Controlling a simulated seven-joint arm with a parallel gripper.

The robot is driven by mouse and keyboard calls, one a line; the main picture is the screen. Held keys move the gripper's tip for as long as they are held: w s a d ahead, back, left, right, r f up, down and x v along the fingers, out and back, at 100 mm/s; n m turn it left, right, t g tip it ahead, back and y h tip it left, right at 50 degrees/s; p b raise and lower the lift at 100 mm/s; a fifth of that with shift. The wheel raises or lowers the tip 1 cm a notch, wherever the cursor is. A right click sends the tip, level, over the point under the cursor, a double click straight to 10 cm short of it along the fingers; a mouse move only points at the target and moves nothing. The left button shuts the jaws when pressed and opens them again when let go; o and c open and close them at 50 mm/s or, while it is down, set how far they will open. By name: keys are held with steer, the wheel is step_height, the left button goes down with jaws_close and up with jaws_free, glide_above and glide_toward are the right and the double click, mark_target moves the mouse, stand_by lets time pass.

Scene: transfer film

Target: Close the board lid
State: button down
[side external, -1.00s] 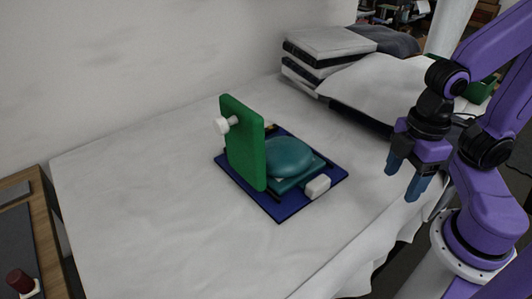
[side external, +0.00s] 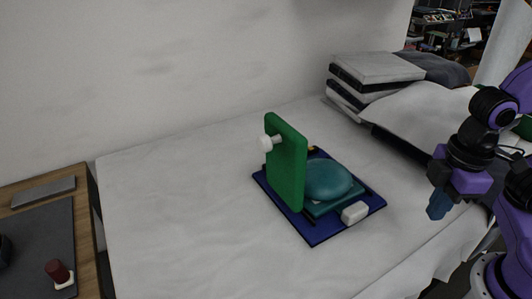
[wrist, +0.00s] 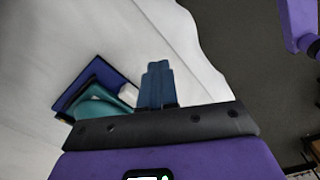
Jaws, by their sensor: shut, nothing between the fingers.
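The green board lid (side external: 287,165) stands upright on the left side of the dark blue board (side external: 315,236), with a white knob (side external: 270,143) on its left face. A rounded teal object (side external: 328,180) sits on the board to the right of the lid, and a white block (side external: 355,212) is at the board's front right edge. My gripper (side external: 438,208) is shut and empty, to the right of the board and apart from it. In the wrist view the shut blue fingers (wrist: 157,85) point away from me; the board (wrist: 75,88) shows at left, with the teal object partly hidden.
The board rests on a white-covered table (side external: 190,220) with free room left of it. Stacked books (side external: 372,75) and a white cushion-like thing (side external: 425,112) lie at the back right. A wooden side table (side external: 85,225) with a dark red-topped object (side external: 58,274) stands at far left.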

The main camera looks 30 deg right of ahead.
steer(key=w+a+r+m+t+h, duration=0.1)
steer(key=w+a+r+m, duration=0.2)
steer(key=w+a+r, duration=0.3)
steer(key=w+a+r+m+t+h, duration=0.1)
steer(key=w+a+r+m, duration=0.25)
steer(key=w, duration=0.55)
steer(key=w+a+r+m+t+h, duration=0.1)
steer(key=w+a+r+m, duration=0.2)
steer(key=w+a+r, duration=0.3)
steer(key=s+a+r+m+t+h, duration=0.1)
steer(key=s+a+m+h, duration=0.2)
steer(key=a, duration=1.5)
steer(key=w+d+f, duration=0.4)
steer(key=d+f, duration=0.3)
steer(key=d, duration=0.1)
steer(key=shift+w+f+m, duration=0.2)
steer(key=shift+w+m, duration=0.15)
steer(key=shift+d, duration=0.1)
steer(key=shift+d, duration=0.1)
